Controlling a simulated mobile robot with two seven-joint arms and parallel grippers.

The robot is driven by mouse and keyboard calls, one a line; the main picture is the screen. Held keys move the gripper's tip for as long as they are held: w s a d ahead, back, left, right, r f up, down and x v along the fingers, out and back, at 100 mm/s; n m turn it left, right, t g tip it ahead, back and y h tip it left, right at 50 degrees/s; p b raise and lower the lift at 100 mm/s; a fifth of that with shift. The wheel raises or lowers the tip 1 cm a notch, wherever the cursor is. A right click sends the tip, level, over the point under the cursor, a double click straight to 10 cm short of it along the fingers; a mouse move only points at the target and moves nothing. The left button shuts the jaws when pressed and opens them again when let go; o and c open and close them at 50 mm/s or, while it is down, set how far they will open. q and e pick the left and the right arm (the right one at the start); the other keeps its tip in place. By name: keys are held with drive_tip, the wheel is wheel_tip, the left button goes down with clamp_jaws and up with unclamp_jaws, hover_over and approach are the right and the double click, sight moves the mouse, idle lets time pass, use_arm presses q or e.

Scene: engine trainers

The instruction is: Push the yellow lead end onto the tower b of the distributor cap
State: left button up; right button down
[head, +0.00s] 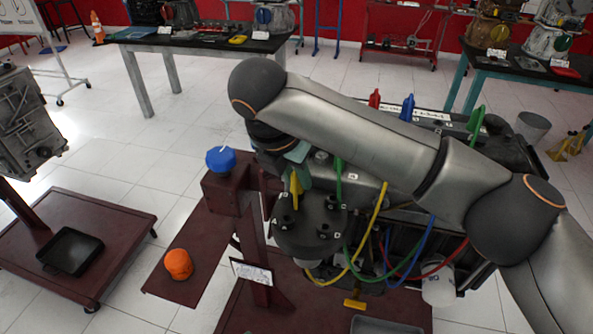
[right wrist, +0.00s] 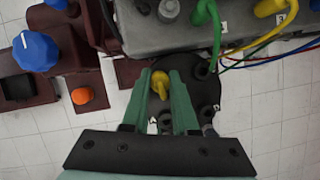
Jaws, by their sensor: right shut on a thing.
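My right gripper (head: 299,175) is shut on the yellow lead end (head: 295,188) above the left part of the dark round distributor cap (head: 310,228). My left gripper is not in view.
The engine (head: 365,195) carries green, yellow, blue and red leads beside the cap. A blue knob (head: 220,159) stands on the stand to the left, and an orange cap (head: 178,264) lies lower left. My right arm hides part of the engine.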

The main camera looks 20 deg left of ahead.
drive_tip(key=c, duration=0.6)
unclamp_jaws()
